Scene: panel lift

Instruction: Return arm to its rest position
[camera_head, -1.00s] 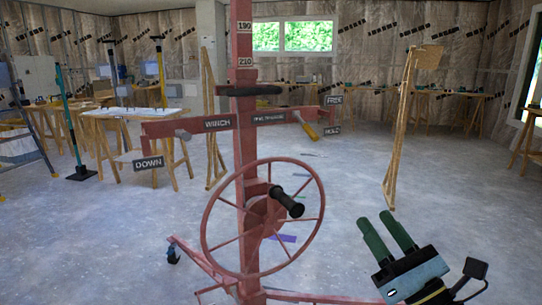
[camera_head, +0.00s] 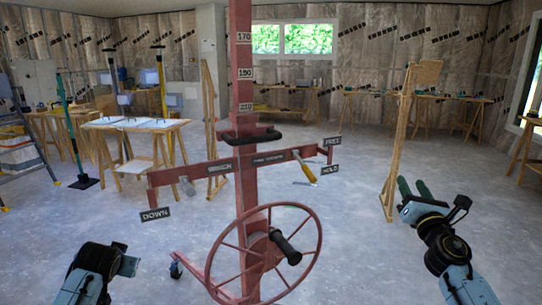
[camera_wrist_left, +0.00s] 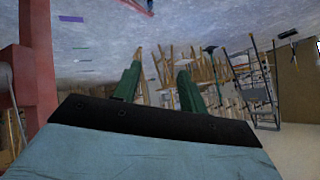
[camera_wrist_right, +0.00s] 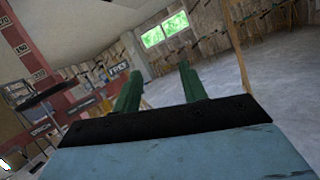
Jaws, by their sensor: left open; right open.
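The red panel lift (camera_head: 247,150) stands upright in front of me in the head view, with its spoked wheel (camera_head: 212,245) and black crank handle (camera_head: 285,247) low on the mast. My right gripper (camera_head: 413,188) is open and empty, right of the lift and apart from it. Its green fingers show spread with nothing between them in the right wrist view (camera_wrist_right: 160,85).
A wooden stand (camera_head: 400,140) is behind my right gripper. A trestle table (camera_head: 135,124) and a ladder (camera_head: 25,150) stand at the left. Open floor lies around the lift.

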